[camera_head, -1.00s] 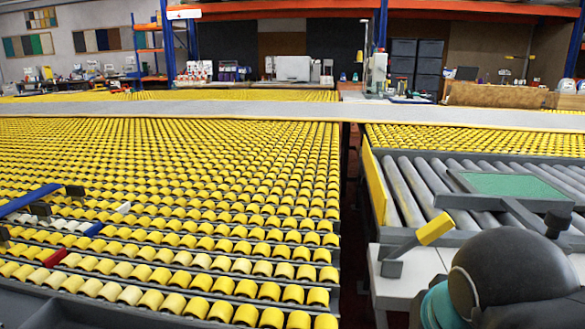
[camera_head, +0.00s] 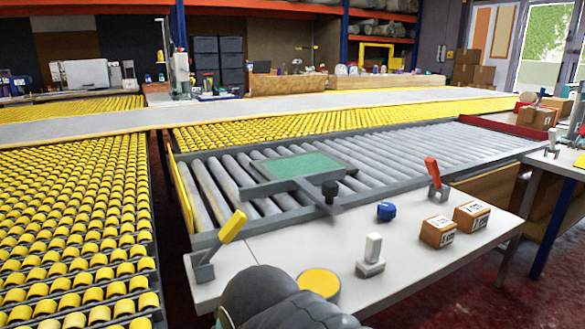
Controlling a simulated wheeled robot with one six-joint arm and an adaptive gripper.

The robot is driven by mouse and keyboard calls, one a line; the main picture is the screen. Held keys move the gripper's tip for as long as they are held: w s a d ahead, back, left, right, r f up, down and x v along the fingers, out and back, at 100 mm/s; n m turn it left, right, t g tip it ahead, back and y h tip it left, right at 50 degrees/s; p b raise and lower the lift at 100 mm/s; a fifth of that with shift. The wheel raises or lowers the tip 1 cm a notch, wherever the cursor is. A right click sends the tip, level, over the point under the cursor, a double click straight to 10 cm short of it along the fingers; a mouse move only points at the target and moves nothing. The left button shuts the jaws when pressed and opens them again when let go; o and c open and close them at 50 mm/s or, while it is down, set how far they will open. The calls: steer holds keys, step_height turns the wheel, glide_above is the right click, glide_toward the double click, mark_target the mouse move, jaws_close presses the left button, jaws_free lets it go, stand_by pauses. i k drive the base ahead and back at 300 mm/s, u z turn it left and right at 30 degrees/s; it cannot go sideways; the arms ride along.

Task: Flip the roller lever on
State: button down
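Three lever-like controls stand on the white table (camera_head: 330,240) in front of the grey roller conveyor (camera_head: 400,147). A lever with a yellow handle (camera_head: 232,227) on a grey base is at the table's left end, its handle tilted up to the right. A lever with a red-orange handle (camera_head: 433,172) stands by the conveyor's front edge, leaning slightly left. A white upright handle (camera_head: 372,246) on a grey block is nearer the front. No label shows which is the roller lever. My gripper is not in view; a dark part of my arm shows at the bottom.
A yellow round disc (camera_head: 318,283), a blue item (camera_head: 386,211) and two small cardboard boxes (camera_head: 437,231) (camera_head: 471,217) sit on the table. A green-topped plate with a dark knob (camera_head: 330,190) lies over the rollers. Yellow rollers (camera_head: 75,220) fill the left.

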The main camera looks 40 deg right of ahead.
mark_target(431, 166)
steer(key=z, duration=0.05)
steer(key=k, duration=1)
steer(key=z, duration=2.55)
steer(key=i, duration=1.65)
steer(key=u, duration=0.8)
